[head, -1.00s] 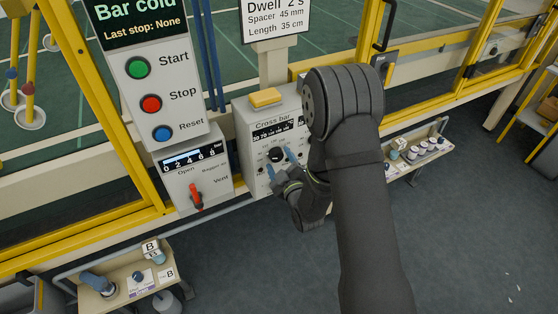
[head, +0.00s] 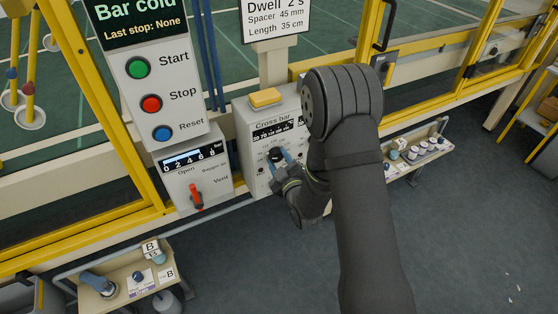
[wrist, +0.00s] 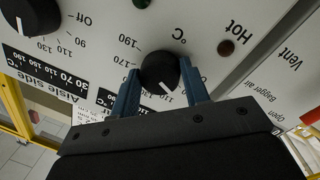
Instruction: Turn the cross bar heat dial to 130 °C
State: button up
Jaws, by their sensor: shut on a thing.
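The black round cross bar heat dial (wrist: 158,72) is on the white Cross bar panel (head: 248,150). It has a white pointer mark, which points toward the lower right in the wrist view, near a partly hidden number. My gripper (wrist: 160,82) has its two blue fingers shut on the dial, one on each side. In the head view my gripper (head: 280,158) reaches the dial from the lower right and partly covers it. Its fingers hide part of the printed scale, so I cannot read the exact setting.
Another black dial (wrist: 30,15) with an Off mark is beside it, near the Aisle side scale. A dark red lamp (wrist: 227,47) is by the word Hot. A yellow button (head: 265,97) tops the panel. A red vent lever (head: 196,196) is left of it.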

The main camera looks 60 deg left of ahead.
jog(key=m, duration=0.6)
jog(key=shift+h, duration=0.3)
jog(key=m+g, duration=0.1)
jog(key=m, duration=0.5)
jog(key=shift+s+r+h, duration=0.1)
jog(key=shift+h, duration=0.2)
jog(key=shift+g, duration=0.3)
jog(key=o, duration=1)
jog(key=d, duration=0.5)
jog(key=d+r, duration=0.1)
jog(key=d, duration=0.5)
jog(key=d+r, duration=0.1)
jog(key=d, duration=0.5)
jog(key=shift+s+d, duration=0.15)
jog(key=shift+s, duration=0.25)
jog(key=a, duration=0.5)
jog(key=a+f, duration=0.1)
jog(key=a, duration=0.5)
jog(key=a+f, duration=0.1)
jog(key=a, duration=0.5)
jog(key=shift+w+a, duration=0.2)
jog(key=shift+w, duration=0.2)
